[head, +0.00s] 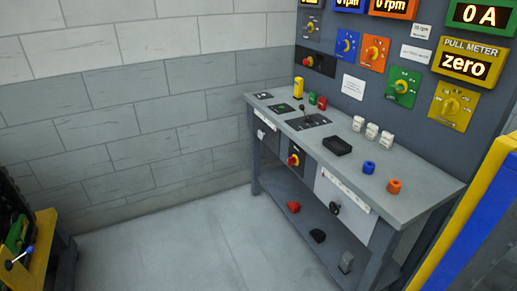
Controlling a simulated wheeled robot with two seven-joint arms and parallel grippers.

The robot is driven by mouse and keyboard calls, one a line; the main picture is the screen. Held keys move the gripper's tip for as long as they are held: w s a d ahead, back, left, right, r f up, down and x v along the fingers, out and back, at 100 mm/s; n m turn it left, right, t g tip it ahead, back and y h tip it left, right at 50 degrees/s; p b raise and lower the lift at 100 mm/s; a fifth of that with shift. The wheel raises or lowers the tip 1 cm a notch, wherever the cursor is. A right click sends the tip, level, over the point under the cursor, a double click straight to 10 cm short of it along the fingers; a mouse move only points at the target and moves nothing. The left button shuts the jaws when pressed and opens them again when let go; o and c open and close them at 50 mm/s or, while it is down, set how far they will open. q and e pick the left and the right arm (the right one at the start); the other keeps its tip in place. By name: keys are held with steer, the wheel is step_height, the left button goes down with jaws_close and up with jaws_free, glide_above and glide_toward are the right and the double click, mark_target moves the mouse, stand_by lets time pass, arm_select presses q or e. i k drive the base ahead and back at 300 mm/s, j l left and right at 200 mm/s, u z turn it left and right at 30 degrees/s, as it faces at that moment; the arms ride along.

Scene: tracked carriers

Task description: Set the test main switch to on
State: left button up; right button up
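A grey test bench (425,187) stands against the right wall. A red rotary switch on a yellow plate (294,160) is on its front, below the top. Another red knob (307,61) sits on a black plate on the upright panel (387,38) behind. I cannot read the labels, so I cannot tell which is the test main switch, nor its position. Neither of my grippers is in view.
The bench top holds a black lever (303,113), a black tray (337,146) and blue and orange rings (395,186). A yellow-and-blue frame (475,210) stands at right; a yellow stand (42,245) at left. Floor (175,245) between is clear.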

mark_target(291, 160)
steer(key=i+j+u, duration=0.15)
steer(key=i, duration=0.65)
steer(key=i+j+u, duration=0.2)
steer(key=i, duration=0.65)
steer(key=i+z, duration=0.45)
steer(key=i+j+z, duration=0.2)
steer(key=z, duration=0.3)
steer(key=i+j+z, duration=0.3)
steer(key=z, duration=0.15)
